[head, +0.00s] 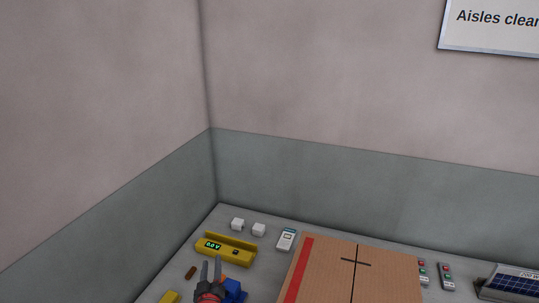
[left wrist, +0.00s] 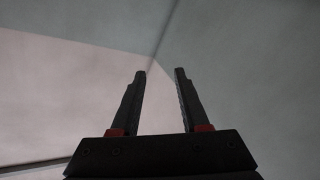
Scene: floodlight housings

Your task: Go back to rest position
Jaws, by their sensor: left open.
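My left gripper (head: 211,272) shows at the bottom of the head view, pointing up in the picture, in front of a blue object. In the left wrist view its two dark fingers (left wrist: 160,74) stand apart with nothing between them. Behind them that view shows only plain wall surfaces meeting at a corner. My right gripper is not in view.
A grey table (head: 262,214) in the wall corner bears a yellow tester (head: 226,250), white blocks (head: 237,224), a handheld meter (head: 286,239), a large cardboard box (head: 340,277), small devices (head: 446,276) and a solar panel (head: 515,284). A wall sign (head: 495,25) hangs upper right.

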